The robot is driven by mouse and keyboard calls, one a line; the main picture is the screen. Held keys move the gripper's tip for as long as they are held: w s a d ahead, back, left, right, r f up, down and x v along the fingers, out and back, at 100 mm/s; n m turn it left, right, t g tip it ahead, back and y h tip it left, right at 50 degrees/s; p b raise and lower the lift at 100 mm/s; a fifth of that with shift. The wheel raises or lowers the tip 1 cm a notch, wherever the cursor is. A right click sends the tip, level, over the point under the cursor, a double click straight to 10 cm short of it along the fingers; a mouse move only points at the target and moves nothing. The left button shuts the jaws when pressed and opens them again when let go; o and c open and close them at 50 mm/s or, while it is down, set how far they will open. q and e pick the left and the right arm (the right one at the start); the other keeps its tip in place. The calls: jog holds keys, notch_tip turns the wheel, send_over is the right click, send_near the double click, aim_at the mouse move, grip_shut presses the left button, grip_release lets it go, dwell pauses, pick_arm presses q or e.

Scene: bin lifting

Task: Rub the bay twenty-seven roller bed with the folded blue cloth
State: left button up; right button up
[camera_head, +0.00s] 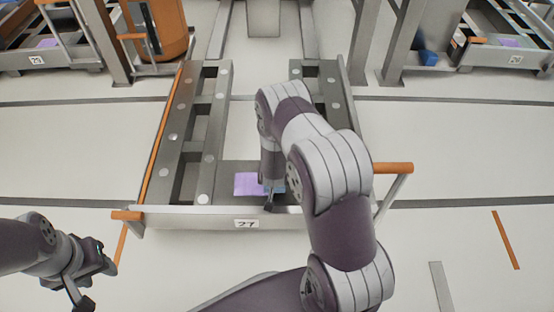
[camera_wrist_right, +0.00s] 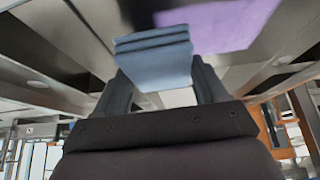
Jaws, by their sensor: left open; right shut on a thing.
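The bay twenty-seven roller bed (camera_head: 205,150) stands in the middle of the head view, with a "27" plate (camera_head: 246,223) on its front beam. A purple patch (camera_head: 248,184) lies on its front cross plate; it also shows in the right wrist view (camera_wrist_right: 232,24). My right gripper (camera_head: 271,200) is over that plate beside the patch, largely hidden by my arm. It is shut on the folded blue cloth (camera_wrist_right: 155,60), which shows between its fingers close to the bed's surface; I cannot tell if they touch. My left gripper (camera_head: 92,284) is open and empty at the lower left, outside the bed.
Orange-topped handles stick out at the bed's front left (camera_head: 127,215) and right (camera_head: 393,168). An orange bin (camera_head: 158,30) stands behind at the left. Other bays stand at the back left and back right (camera_head: 510,56). The floor around the bed is mostly clear.

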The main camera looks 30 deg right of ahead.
jog(key=shift+r+p, duration=2.1)
jog(key=shift+r, duration=0.5)
